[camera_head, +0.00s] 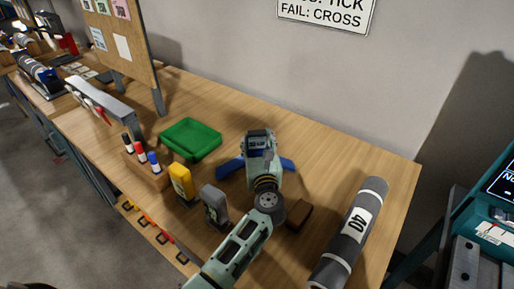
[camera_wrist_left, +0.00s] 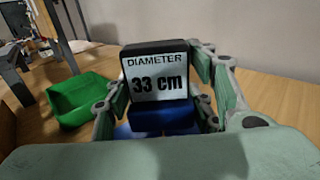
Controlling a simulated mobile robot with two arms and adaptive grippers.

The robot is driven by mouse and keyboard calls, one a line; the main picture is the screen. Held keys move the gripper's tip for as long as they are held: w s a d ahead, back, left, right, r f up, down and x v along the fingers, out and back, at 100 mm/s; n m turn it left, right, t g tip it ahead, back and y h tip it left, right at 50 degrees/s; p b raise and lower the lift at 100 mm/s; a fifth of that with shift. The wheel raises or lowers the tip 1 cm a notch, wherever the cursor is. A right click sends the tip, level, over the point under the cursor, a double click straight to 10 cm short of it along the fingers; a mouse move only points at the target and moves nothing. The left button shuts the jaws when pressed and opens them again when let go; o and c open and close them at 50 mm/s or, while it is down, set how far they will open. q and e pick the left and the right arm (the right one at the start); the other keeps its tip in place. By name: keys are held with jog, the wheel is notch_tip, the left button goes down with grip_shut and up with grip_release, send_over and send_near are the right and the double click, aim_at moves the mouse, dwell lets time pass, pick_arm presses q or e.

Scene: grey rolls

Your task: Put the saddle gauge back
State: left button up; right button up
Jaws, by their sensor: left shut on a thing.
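In the head view, blue legs of the gauge (camera_head: 287,164) stick out on both sides of my left gripper (camera_head: 260,152), over the wooden table (camera_head: 335,158). The middle of the gauge is hidden by my gripper. I cannot tell whether the legs touch the table. My right gripper is not in view.
A green tray (camera_head: 190,139) lies left of the gauge. Yellow (camera_head: 181,182) and grey (camera_head: 214,205) upright items and a marker block (camera_head: 148,172) stand near the front edge. A brown block (camera_head: 299,215) and a grey roll labelled 40 (camera_head: 347,237) lie right. The back right tabletop is clear.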

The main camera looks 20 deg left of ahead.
pick_arm(q)
jog(key=o, duration=1.7)
jog(key=shift+s, duration=0.15)
jog(key=p+v, duration=0.1)
jog(key=v, duration=1.1)
jog(key=shift+d, duration=0.1)
